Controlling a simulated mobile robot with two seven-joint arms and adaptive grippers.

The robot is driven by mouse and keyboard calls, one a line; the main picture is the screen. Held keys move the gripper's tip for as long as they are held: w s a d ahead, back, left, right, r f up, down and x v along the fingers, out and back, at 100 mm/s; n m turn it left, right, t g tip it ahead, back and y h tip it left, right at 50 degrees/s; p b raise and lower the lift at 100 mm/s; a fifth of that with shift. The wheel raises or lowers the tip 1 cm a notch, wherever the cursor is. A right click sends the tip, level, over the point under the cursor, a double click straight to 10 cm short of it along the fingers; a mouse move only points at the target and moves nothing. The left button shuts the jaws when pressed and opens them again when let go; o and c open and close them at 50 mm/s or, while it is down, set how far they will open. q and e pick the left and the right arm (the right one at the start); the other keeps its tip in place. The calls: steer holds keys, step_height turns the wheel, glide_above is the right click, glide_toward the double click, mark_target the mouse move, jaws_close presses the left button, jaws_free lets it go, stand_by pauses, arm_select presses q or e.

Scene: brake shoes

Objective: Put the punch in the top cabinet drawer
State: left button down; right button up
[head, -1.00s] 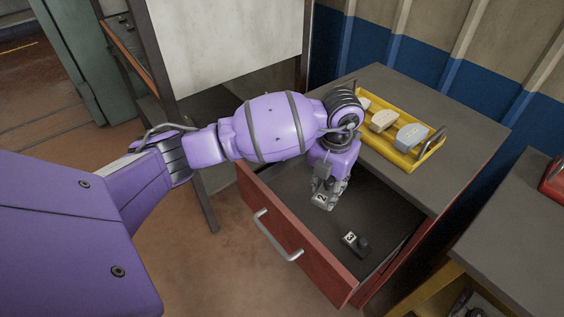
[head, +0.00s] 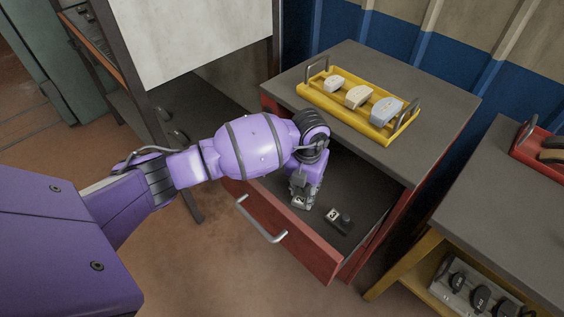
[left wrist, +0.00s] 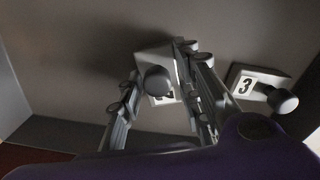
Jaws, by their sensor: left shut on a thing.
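The red cabinet's top drawer (head: 322,257) is pulled open, with its dark floor showing. My left gripper (head: 301,195) points down inside it, shut on a small grey punch (head: 298,202) with a white number label. In the left wrist view this punch (left wrist: 157,82) sits between the fingers, its round dark knob towards the camera and its label partly hidden. I cannot tell if it touches the drawer floor. A second punch (head: 338,219), marked 3, lies on the drawer floor to the right; it also shows in the left wrist view (left wrist: 283,101). My right gripper is out of view.
A yellow tray (head: 372,131) with three brake shoes stands on the cabinet top (head: 440,105). A grey-topped workbench (head: 490,200) at the right holds a red tray (head: 535,157), with dark parts on its lower shelf. The drawer handle (head: 262,222) sticks out in front.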

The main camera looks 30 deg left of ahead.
arm_select(q)
steer(key=shift+w+r, duration=0.15)
steer(key=c, duration=1.3)
jaws_free()
steer(key=shift+o, duration=0.2)
step_height(320, 180, up, 12)
steer(key=shift+p, duration=0.35)
